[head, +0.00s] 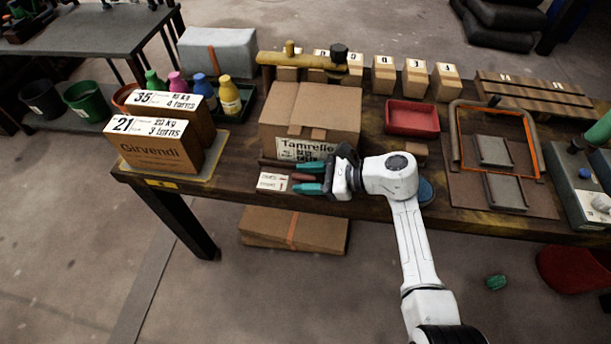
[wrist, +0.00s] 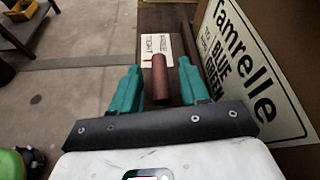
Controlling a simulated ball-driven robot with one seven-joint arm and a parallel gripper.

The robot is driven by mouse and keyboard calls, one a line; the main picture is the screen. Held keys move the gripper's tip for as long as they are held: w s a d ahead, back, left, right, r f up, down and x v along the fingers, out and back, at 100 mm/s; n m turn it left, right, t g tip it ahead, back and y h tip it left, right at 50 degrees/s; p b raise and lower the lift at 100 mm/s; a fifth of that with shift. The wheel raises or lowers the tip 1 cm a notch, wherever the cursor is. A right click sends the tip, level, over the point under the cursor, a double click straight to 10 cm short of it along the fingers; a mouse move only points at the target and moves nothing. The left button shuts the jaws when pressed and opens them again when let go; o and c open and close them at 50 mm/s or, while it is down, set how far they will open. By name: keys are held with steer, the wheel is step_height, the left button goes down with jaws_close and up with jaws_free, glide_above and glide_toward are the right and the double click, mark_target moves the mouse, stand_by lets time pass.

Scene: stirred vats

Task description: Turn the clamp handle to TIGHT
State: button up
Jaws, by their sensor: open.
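The clamp handle, a reddish-brown rod (wrist: 159,82), lies between the two teal fingers of my gripper (wrist: 158,68) in the wrist view. A gap shows on each side of it, so the fingers are open around it and not closed on it. In the head view my gripper (head: 297,178) is at the table's front edge, with the handle (head: 303,177) partly visible between the fingers. A white label (head: 272,181) lies just beyond the fingertips; it also shows in the wrist view (wrist: 153,48). Its small print and red mark are hard to read. The clamp body is hidden.
A cardboard Tamrelle box (head: 295,120) stands close beside my gripper. Two numbered boxes (head: 150,145) stand on the left end of the table (head: 232,160). A red tray (head: 412,118) and a framed press (head: 497,150) are to the right. The floor in front is mostly open.

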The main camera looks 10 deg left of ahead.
steer(key=shift+a, duration=0.1)
jaws_close()
stand_by(0.4)
